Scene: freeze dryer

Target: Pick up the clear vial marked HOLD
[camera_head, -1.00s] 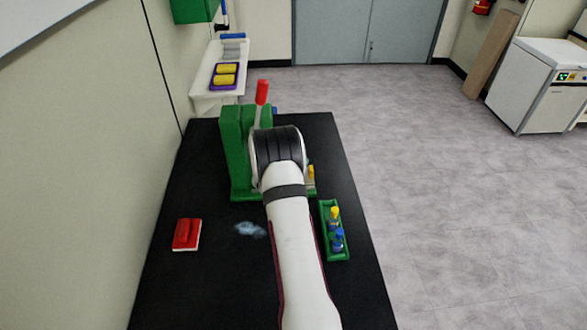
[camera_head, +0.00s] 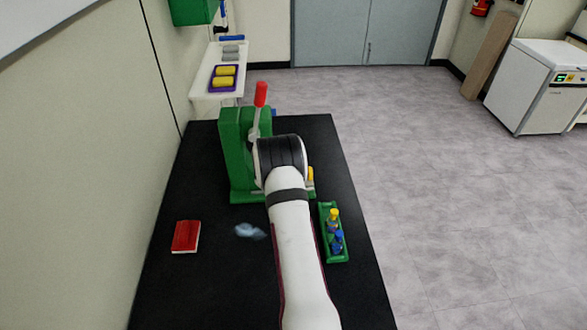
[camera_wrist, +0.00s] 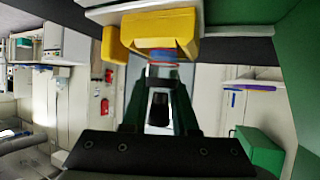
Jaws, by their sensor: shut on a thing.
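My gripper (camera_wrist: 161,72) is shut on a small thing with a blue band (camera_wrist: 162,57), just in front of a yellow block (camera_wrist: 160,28). Only a little of the held thing shows between the fingertips, and I cannot read a HOLD mark or tell whether it is the clear vial. In the head view my arm hides the gripper, beside the green press-like device (camera_head: 238,160) with a red-handled lever (camera_head: 260,94). A green rack (camera_head: 327,208) to the right of my arm holds vials with a yellow cap (camera_head: 334,214) and a blue cap (camera_head: 339,235).
The black table (camera_head: 200,290) is mostly clear at front left. A white side shelf (camera_head: 202,88) with yellow items (camera_head: 224,76) stands behind.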

